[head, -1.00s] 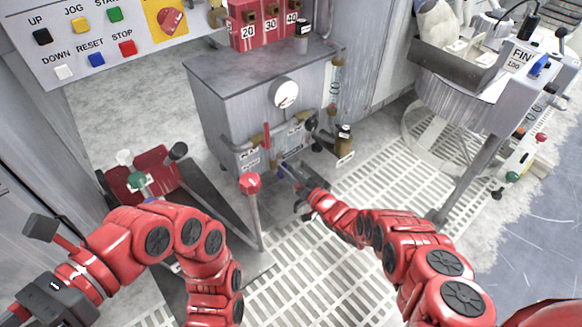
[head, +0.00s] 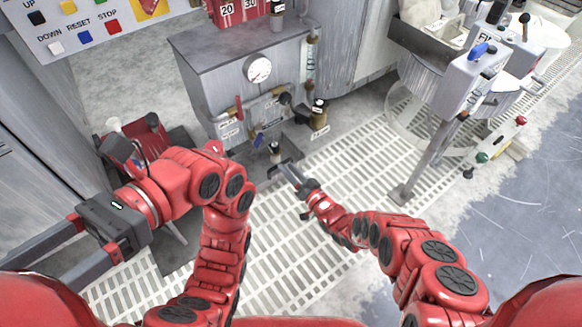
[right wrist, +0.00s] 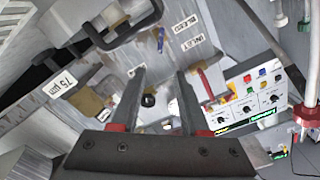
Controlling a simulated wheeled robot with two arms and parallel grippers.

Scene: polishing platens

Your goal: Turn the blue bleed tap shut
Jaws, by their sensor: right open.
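The blue bleed tap (head: 258,140) is small and sits low on the front of the grey cabinet (head: 215,75). In the right wrist view the blue tap (right wrist: 160,40) lies beyond the fingertips, near the BLEED and INLET labels (right wrist: 190,30). My right gripper (head: 282,172) is open and empty, below and right of the tap in the head view and apart from it. Its spread fingers also show in the right wrist view (right wrist: 161,73). My left gripper (head: 38,272) is open and empty at the left, far from the tap. Whether the tap is shut cannot be told.
A red lever (head: 238,106), a round gauge (head: 257,69) and a dark bottle-like fitting (head: 319,113) crowd the cabinet front. A red pedal unit (head: 122,150) stands at left. A platen station (head: 470,75) stands right.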

